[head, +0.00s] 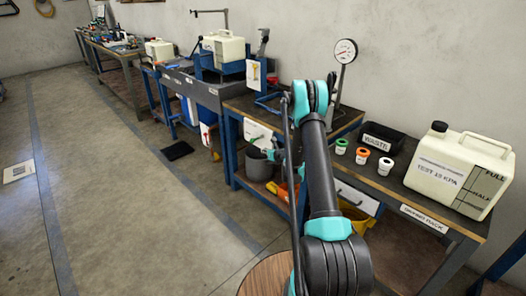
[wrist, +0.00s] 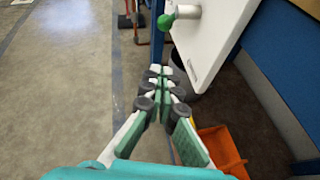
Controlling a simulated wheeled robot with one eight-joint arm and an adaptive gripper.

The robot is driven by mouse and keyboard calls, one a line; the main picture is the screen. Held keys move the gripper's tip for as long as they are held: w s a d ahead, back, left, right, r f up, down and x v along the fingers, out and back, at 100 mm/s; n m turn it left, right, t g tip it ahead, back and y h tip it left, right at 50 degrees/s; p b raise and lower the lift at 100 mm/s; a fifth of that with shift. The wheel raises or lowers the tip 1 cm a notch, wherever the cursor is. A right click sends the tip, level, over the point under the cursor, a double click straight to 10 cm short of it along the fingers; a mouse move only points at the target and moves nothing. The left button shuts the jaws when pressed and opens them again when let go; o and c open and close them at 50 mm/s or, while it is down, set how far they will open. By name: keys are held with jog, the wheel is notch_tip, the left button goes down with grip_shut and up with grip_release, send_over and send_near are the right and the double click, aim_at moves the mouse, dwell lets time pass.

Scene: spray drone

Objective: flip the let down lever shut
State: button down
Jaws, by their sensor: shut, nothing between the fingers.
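A white panel (head: 257,133) hangs on the front of the near blue-framed bench and carries a small green-tipped lever (head: 258,139). The lever shows at the top of the wrist view as a green knob (wrist: 167,21) and a white round hub (wrist: 187,11) on the white panel (wrist: 215,40). I cannot read a label that names it as the let down lever. My gripper (wrist: 160,72) is shut and empty, its fingertips below the knob in the picture and apart from it. In the head view my gripper (head: 272,155) is small and partly hidden by my arm.
A grey bucket (head: 260,165) stands under the panel. An orange bin (wrist: 220,150) lies at the lower right of the wrist view. Other levers, yellow (head: 253,73) and red (head: 206,135), are farther along. The floor left is open.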

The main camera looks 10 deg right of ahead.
aim_at(253, 140)
jog(key=shift+w+a+f, duration=0.3)
jog(key=shift+w+a, duration=0.35)
jog(key=shift+w, duration=1.1)
jog(key=shift+w+a+f, duration=0.35)
jog(key=shift+w+a, duration=0.3)
jog(key=shift+w, duration=1.15)
jog(key=shift+w+a+f, duration=0.3)
jog(key=shift+w+a, duration=0.35)
jog(key=shift+w, duration=1.1)
jog(key=shift+w+a+r, duration=0.1)
jog(key=shift+w+a, duration=0.05)
jog(key=shift+w, duration=0.05)
jog(key=shift+w+a+r, duration=0.25)
jog(key=shift+w, duration=0.05)
jog(key=shift+w+a+r, duration=0.25)
jog(key=shift+w+r, duration=0.05)
jog(key=shift+w+a+r, duration=0.2)
jog(key=shift+w+r, duration=0.05)
jog(key=shift+r, duration=0.3)
